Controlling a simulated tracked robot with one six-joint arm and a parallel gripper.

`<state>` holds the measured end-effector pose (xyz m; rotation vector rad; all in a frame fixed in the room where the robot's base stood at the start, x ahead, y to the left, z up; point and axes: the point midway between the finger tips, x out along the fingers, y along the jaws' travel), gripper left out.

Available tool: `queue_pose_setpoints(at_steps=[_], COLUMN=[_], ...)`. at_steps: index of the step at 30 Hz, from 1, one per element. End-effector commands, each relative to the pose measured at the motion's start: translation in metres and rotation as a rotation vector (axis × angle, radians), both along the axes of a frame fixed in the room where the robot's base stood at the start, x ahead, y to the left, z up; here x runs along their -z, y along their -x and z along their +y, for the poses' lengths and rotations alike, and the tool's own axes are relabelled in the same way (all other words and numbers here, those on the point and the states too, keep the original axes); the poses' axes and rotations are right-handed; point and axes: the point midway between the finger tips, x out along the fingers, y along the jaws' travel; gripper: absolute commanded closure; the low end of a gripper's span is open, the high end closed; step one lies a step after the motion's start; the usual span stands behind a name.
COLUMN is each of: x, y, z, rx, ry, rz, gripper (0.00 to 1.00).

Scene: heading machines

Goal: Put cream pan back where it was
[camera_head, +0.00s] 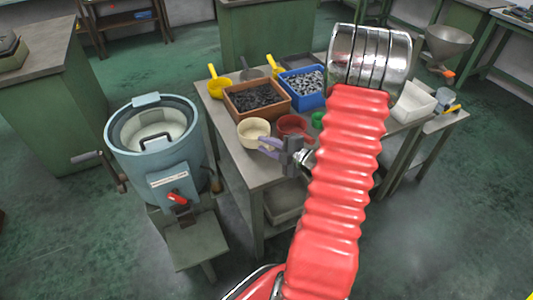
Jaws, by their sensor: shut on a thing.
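The cream pan (252,133) is a small round, open vessel at the front left of the grey-topped table (223,118).
A red pan (293,126) sits just right of the cream pan, with a green one (318,119) beyond. Behind are a brown bin (260,108) and a blue bin (308,101) of small parts. Yellow scoop (217,86) stands back left. A blue-grey drum machine (160,160) stands left of the table.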

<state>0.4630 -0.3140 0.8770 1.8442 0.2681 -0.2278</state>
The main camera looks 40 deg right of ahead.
Motion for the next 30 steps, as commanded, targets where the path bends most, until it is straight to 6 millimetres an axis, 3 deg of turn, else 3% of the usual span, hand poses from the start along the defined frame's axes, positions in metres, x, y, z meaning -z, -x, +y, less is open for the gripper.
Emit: queue_pose_setpoints(at_steps=[13,26,27,30], x=[0.038,0.043,0.043,0.043], y=[0.0,0.001,0.001,0.001], z=[-0.001,-0.001,-0.001,-0.001], rx=[0.001,0.002,0.002,0.002], ry=[-0.001,0.0,0.0,0.0], rz=[-0.001,0.0,0.001,0.001], gripper=[1.0,1.0,0.8,0.73])
